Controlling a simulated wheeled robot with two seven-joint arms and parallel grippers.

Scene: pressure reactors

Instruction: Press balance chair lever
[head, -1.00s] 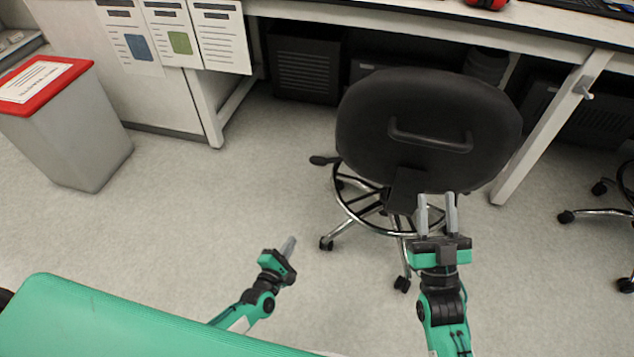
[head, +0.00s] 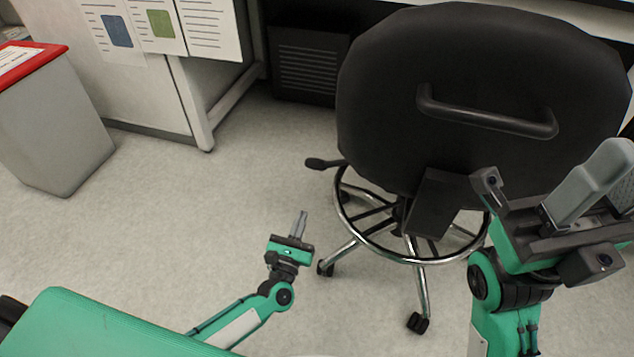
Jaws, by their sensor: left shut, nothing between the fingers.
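The black balance chair (head: 480,80) stands right of centre with its backrest toward me. Its dark lever (head: 325,163) sticks out to the left from below the backrest, above the chrome foot ring. My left gripper (head: 301,224) is shut and empty. In the picture it is below and slightly left of the lever, apart from it, with its fingers pointing up. My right gripper (head: 606,165) is close to the camera at the right, in front of the chair's lower right side. Its grey fingers overlap in this view, so their gap is unclear. The seat is hidden behind the backrest.
A grey bin (head: 55,125) with a red lid stands at the left. A white cabinet (head: 165,98) with hanging papers is behind it. A dark box (head: 308,65) sits under the bench. The floor between bin and chair is clear.

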